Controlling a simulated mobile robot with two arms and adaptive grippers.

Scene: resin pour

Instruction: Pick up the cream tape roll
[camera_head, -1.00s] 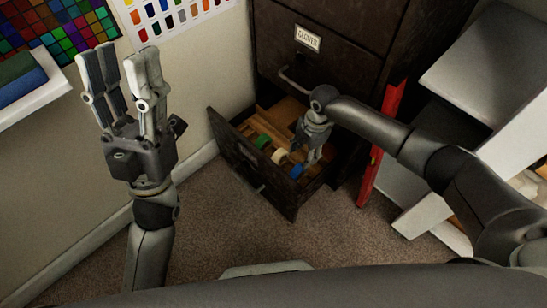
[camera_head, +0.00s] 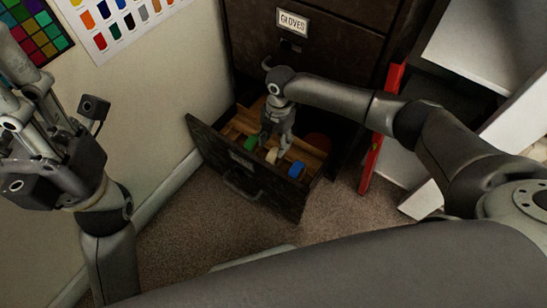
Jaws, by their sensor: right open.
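The cream tape roll (camera_head: 271,155) lies in the open drawer (camera_head: 245,176), between a green roll (camera_head: 250,143) and a blue roll (camera_head: 296,170). It is small in view and partly covered by my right gripper. My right gripper (camera_head: 275,148) points down into the drawer, open, with its fingertips at the cream roll. I cannot tell whether they touch it. My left gripper (camera_head: 28,95) is raised at the left edge, away from the drawer. Its fingers stand apart and are partly cut off by the frame; nothing shows between them.
The dark cabinet (camera_head: 335,50) with a "GLOVES" label rises behind the drawer. A red upright bar (camera_head: 374,150) and pale shelves (camera_head: 480,45) stand to the right. The wall (camera_head: 165,110) is close on the left. Carpet (camera_head: 190,230) in front of the drawer is clear.

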